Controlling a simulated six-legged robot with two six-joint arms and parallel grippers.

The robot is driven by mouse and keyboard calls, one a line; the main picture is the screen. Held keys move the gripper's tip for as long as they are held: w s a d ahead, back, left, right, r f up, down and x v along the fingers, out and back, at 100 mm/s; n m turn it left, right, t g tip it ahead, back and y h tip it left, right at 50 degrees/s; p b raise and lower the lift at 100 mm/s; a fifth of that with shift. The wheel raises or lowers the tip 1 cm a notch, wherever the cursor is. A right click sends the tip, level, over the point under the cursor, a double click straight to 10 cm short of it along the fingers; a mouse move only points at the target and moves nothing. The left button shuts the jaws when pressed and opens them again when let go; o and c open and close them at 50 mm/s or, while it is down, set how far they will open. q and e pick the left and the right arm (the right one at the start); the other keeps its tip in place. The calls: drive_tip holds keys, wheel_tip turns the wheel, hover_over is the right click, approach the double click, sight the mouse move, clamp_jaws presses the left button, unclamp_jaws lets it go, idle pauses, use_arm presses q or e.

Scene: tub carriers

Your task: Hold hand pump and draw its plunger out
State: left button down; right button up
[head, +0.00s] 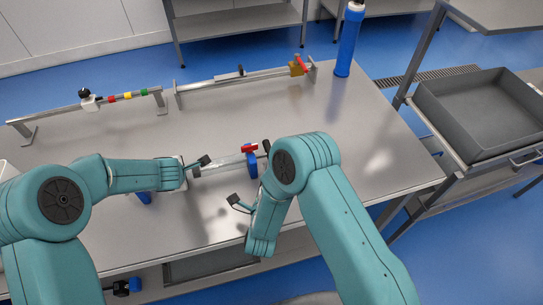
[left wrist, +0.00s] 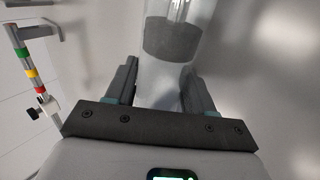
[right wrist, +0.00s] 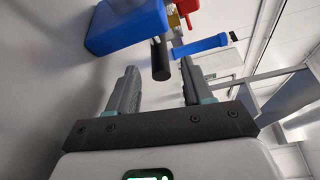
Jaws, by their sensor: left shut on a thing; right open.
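The hand pump lies across the table in the head view, with a clear barrel (head: 222,164). A blue piece (head: 251,166) with a red part (head: 249,149) is at its right end. My left gripper (head: 197,169) is shut on the barrel. The left wrist view shows the clear barrel (left wrist: 165,85) between the fingers, with a dark grey piston (left wrist: 172,38) inside. My right gripper (right wrist: 158,82) is open and empty. A black rod (right wrist: 160,60), seemingly the plunger handle, is just beyond its fingertips, beside a blue block (right wrist: 125,25). My right arm partly hides that end in the head view.
A rail with a red handle and brass block (head: 297,68) runs along the table's back. A rail with coloured rings (head: 128,96) is at back left. A blue cylinder (head: 347,45) stands at the back corner. A grey tub (head: 465,150) is right. The table's right part is clear.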

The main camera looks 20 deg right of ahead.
drive_tip(key=x, duration=0.6)
drive_tip(key=shift+w+d, duration=0.1)
drive_tip(key=shift+w, duration=0.2)
